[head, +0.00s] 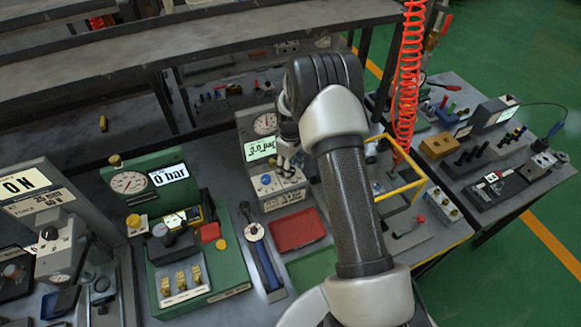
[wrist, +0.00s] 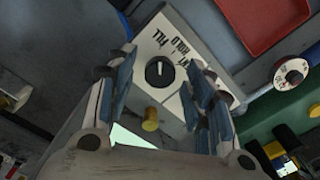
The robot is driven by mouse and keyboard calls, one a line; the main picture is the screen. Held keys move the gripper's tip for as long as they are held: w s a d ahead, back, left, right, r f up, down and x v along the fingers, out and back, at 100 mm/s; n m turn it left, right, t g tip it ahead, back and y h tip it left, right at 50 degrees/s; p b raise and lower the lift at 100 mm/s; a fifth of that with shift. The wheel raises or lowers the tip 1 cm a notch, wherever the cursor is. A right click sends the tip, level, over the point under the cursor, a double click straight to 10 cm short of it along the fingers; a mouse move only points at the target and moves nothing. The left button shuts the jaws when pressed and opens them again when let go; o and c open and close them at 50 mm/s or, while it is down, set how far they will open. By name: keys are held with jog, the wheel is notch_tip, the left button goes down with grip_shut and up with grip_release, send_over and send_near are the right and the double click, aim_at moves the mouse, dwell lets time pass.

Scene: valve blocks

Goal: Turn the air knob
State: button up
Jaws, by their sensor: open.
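A round black knob with a white pointer line (wrist: 159,72) sits on a pale panel (wrist: 181,42) marked FILL and HOLD; I take it to be the air knob. In the wrist view it lies between the blue-padded fingers of my gripper (wrist: 160,66), which are open with nothing between the pads. The gap between fingertips and knob is hard to judge. A small brass knob (wrist: 150,119) is lower on the same block. In the head view my gripper (head: 287,150) is over the block with a gauge (head: 265,124) and green display (head: 260,147); my arm hides part of it.
A red tray (head: 297,230) lies in front of the block. A yellow frame (head: 405,190) and red coiled hose (head: 408,80) are close on the right.

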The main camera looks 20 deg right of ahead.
jog(key=c, duration=1.1)
jog(key=shift+m, duration=0.6)
jog(key=m+b, duration=0.1)
jog(key=m, duration=0.2)
jog(key=shift+r+m+b, duration=0.1)
jog(key=shift+m+b, duration=0.25)
jog(key=shift+m, duration=1.85)
jog(key=o, duration=1.1)
